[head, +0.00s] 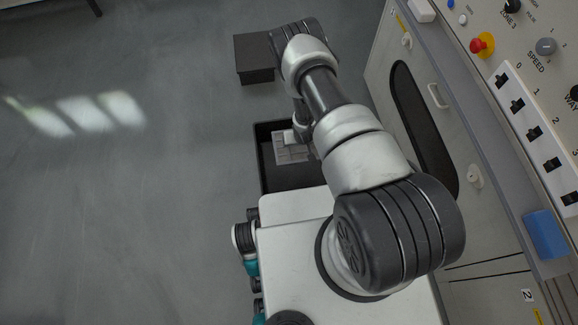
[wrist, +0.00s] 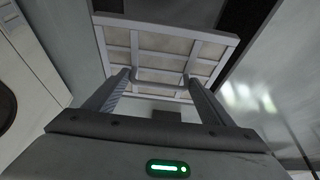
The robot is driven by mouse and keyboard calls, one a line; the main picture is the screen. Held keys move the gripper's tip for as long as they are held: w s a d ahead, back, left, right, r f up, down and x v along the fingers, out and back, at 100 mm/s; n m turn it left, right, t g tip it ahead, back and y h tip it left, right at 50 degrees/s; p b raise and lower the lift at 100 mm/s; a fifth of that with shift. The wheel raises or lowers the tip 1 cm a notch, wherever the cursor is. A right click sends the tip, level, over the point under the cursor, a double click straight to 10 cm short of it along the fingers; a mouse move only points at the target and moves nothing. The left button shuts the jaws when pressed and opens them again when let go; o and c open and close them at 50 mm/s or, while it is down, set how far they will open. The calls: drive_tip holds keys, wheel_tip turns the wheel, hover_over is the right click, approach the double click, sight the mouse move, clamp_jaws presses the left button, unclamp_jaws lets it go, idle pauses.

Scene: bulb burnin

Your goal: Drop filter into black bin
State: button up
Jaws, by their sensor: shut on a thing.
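The filter (head: 291,153) is a pale square panel with a grid frame. In the head view it shows within the outline of the open black bin (head: 268,181), partly hidden by my arm. In the wrist view the filter (wrist: 188,48) fills the top centre, with its wire handle (wrist: 158,83) between my fingers. My gripper (wrist: 158,86) is shut on that handle. The filter's height relative to the bin's rim is hard to tell. My fingers are mostly hidden by the arm in the head view.
A dark grey box (head: 254,60) stands on the floor beyond the bin. A grey cabinet with a control panel (head: 520,60) runs along the right, with a handle and red knob (head: 482,45). The floor to the left is clear.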

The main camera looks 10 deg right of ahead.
sight(299, 148)
wheel_tip(299, 148, down, 5)
drive_tip(key=b, duration=0.3)
drive_tip(key=shift+f, duration=0.1)
drive_tip(key=o, duration=1.2)
drive_tip(key=p+v, duration=0.5)
drive_tip(key=v, duration=1.2)
drive_tip(key=shift+r+p, duration=0.3)
drive_tip(key=shift+p, duration=0.05)
